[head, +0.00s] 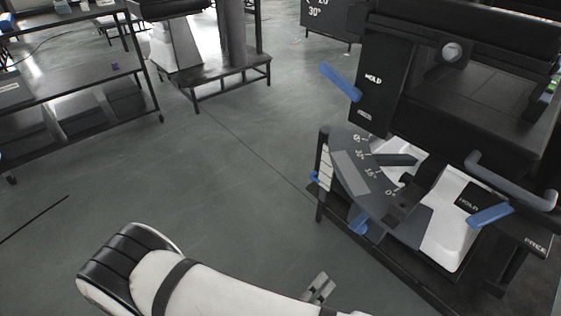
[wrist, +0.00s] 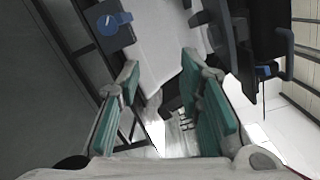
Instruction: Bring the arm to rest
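My gripper (wrist: 160,78) shows in the wrist view, with its two teal-padded fingers spread well apart. It is open, with nothing held between the fingers. Behind the fingers are a pale grey-white surface and dark machine parts; I cannot tell whether the fingertips touch anything. In the head view, my white and black arm (head: 225,290) reaches across the bottom, left of a black and white lift column (head: 450,215). The gripper cannot be made out clearly in the head view.
The lift column carries blue levers (head: 341,82), a grey angle dial (head: 365,175) and HOLD and FREE labels. A blue knob (wrist: 108,25) shows in the wrist view. A black shelf rack (head: 85,85) stands at far left. Grey floor (head: 220,175) between them is clear.

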